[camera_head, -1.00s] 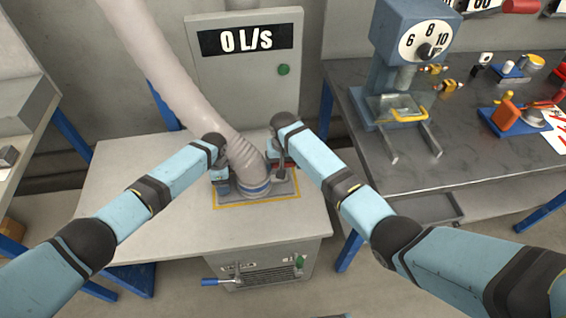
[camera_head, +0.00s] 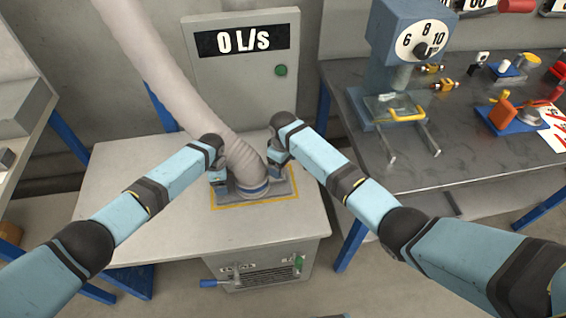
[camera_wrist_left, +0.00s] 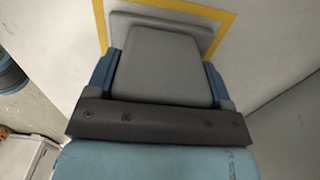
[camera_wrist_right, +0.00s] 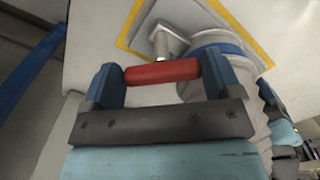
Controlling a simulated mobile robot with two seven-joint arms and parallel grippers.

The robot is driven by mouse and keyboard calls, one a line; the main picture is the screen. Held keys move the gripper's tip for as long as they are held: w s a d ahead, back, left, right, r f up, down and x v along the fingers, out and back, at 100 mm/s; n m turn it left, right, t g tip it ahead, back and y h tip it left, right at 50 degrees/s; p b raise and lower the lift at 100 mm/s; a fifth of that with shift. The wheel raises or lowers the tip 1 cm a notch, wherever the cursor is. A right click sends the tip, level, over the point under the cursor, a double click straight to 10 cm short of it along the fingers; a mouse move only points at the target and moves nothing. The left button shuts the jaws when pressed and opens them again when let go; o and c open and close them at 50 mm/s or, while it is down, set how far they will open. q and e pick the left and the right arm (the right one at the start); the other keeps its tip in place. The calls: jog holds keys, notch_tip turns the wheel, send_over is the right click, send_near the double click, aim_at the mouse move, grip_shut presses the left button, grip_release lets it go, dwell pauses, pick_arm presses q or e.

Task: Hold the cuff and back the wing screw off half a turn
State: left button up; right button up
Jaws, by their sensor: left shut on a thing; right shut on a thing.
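The cuff (camera_head: 253,188) is the grey lower end of the ribbed hose, with a blue band, on a grey base plate (camera_head: 285,190). My left gripper (camera_head: 220,183) is at its left side. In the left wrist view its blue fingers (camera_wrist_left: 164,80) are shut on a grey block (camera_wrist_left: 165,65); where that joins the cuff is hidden. My right gripper (camera_head: 276,169) is low at the cuff's right side. In the right wrist view its fingers (camera_wrist_right: 157,82) are shut on the wing screw's red bar (camera_wrist_right: 163,72), with a metal stem (camera_wrist_right: 162,45) behind it. The cuff also shows there (camera_wrist_right: 205,65).
The pale hose (camera_head: 165,70) rises to the upper left. A cabinet (camera_head: 238,85) reading 0 L/s with a green button stands behind. A dark bench (camera_head: 465,110) with a gauge press is at right. The pale table's left and front are clear.

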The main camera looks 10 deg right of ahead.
jog(key=shift+n, duration=0.5)
jog(key=o, duration=0.7)
jog(key=shift+o, duration=0.2)
jog(key=shift+r, duration=0.1)
notch_tip(320, 180, up, 12)
